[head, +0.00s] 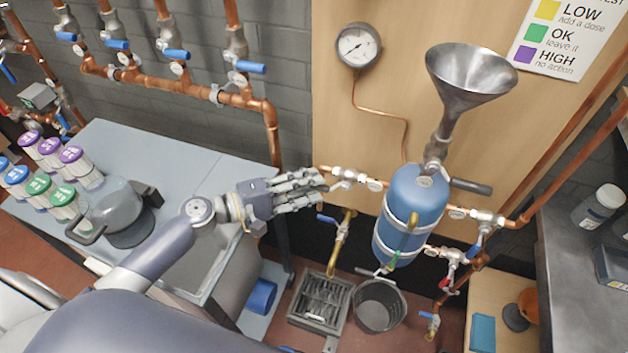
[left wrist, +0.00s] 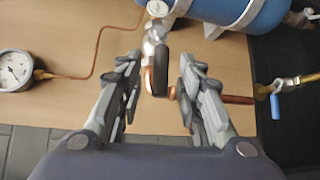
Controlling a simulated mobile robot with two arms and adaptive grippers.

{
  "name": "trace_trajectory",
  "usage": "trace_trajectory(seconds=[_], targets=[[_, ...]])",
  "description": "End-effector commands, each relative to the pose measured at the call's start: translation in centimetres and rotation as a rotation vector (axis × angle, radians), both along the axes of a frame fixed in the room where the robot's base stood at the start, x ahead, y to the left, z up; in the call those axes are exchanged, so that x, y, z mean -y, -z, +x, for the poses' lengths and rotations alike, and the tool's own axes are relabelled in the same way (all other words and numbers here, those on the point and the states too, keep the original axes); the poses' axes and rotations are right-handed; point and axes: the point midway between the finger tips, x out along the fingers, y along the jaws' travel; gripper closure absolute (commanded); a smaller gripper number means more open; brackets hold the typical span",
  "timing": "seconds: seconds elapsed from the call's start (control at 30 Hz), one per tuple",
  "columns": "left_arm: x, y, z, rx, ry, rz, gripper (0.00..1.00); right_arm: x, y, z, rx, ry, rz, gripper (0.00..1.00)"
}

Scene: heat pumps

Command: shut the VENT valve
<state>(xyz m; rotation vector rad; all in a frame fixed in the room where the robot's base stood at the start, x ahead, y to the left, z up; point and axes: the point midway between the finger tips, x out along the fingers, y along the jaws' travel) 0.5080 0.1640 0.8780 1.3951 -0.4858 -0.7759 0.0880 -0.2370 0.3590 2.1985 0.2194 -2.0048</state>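My left gripper (head: 318,183) is in front of the wooden panel, at the valve (head: 346,178) on the short copper pipe left of the blue vessel (head: 412,208). In the left wrist view my left gripper (left wrist: 158,60) has its fingers spread. The valve (left wrist: 153,38) and its dark lever (left wrist: 161,70) show between and beyond the fingers, with a gap visible on both sides. I cannot read a VENT label on any valve, so I cannot confirm which one it is. My right gripper is not in view.
A steel funnel (head: 468,78) with a black-handled valve (head: 470,187) stands above the vessel. A gauge (head: 358,46) is on the panel. A bucket (head: 380,306) and a floor drain (head: 320,300) are below. A sink bench (head: 205,250) is at left.

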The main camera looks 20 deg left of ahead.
Motion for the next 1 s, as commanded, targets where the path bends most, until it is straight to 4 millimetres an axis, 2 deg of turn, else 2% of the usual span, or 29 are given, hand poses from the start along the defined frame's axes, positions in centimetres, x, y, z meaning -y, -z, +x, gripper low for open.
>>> trace_trajectory(seconds=[0.2,0.47,0.5,0.63,1.0], targets=[[1.2,0.2,1.1,0.001,0.000,0.002,0.66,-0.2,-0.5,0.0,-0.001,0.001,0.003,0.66],[1.3,0.3,1.1,0.000,0.002,0.003,0.66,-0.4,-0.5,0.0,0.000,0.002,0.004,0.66],[1.3,0.3,1.1,0.000,0.002,0.003,0.71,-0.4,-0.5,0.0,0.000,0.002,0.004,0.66],[1.3,0.3,1.1,0.000,0.002,0.003,1.00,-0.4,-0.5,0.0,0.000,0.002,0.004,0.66],[1.2,-0.1,1.6,0.001,0.001,0.022,1.00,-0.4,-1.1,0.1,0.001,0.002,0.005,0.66]])
